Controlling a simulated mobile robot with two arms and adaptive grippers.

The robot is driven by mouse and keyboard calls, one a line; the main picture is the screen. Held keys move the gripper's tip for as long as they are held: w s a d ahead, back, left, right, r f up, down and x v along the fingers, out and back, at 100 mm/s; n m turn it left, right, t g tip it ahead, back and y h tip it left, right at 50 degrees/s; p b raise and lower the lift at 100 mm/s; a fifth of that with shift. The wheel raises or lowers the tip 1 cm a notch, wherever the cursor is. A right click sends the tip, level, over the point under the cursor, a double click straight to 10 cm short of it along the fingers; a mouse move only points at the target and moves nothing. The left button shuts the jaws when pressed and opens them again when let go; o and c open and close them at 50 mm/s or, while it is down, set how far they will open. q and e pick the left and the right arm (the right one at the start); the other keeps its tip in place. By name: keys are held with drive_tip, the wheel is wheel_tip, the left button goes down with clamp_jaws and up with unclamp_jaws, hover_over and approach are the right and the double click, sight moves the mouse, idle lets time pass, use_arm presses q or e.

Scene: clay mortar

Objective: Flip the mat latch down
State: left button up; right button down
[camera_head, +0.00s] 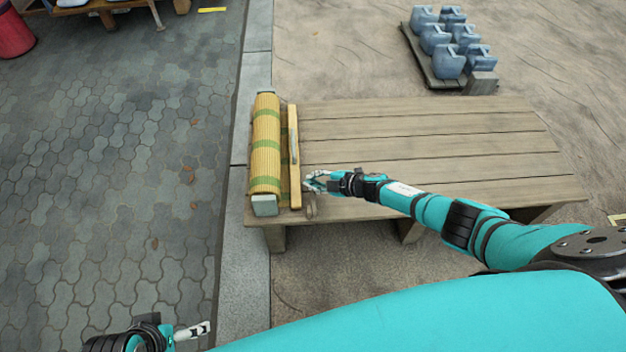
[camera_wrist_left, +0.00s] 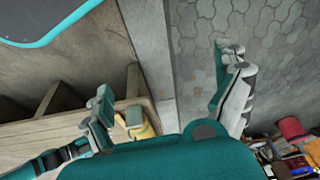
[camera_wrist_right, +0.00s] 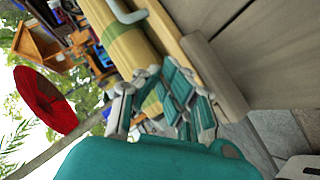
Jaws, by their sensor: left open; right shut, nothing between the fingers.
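A rolled yellow mat (camera_head: 266,150) with green bands lies along the left end of the wooden bench (camera_head: 420,145). A narrow yellow bar (camera_head: 294,165) runs beside its right side; I cannot tell for sure whether this is the latch. A small wooden piece (camera_head: 310,207) sits at the bench's front edge. My right gripper (camera_head: 308,182) is shut and empty, just right of the bar's near end. In the right wrist view its fingers (camera_wrist_right: 160,98) overlap the banded yellow mat (camera_wrist_right: 125,45), so contact is unclear. My left gripper (camera_head: 192,330) is open and empty, low over the paving, away from the bench.
A red container (camera_head: 14,35) and another wooden bench are at the upper left. A stone kerb (camera_head: 245,260) separates the paving from sandy ground. Most of the bench top is clear.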

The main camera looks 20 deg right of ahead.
drive_tip(key=shift+w+f+b, duration=0.2)
drive_tip(key=shift+f+b, duration=0.1)
drive_tip(key=shift+f, duration=0.15)
use_arm(q)
drive_tip(key=shift+s+f+b, duration=0.25)
drive_tip(key=shift+f+b, duration=0.1)
drive_tip(key=shift+b, duration=0.3)
use_arm(e)
drive_tip(key=shift+w+d+f, duration=0.15)
drive_tip(key=shift+w+f, duration=0.2)
drive_tip(key=shift+f, duration=0.1)
use_arm(q)
drive_tip(key=shift+w, duration=0.15)
drive_tip(key=shift+w, duration=0.1)
use_arm(e)
wheel_tip(320, 180, up, 3)
drive_tip(key=p, duration=0.3)
use_arm(q)
wheel_tip(320, 180, down, 18)
drive_tip(key=s+g+p, duration=0.1)
drive_tip(key=p, duration=0.4)
drive_tip(key=shift+s+a, duration=0.25)
drive_tip(key=shift+s, duration=0.05)
use_arm(e)
drive_tip(key=s+d+r, duration=0.2)
drive_tip(key=d+r, duration=0.4)
drive_tip(key=r, duration=0.2)
drive_tip(key=shift+d, duration=0.4)
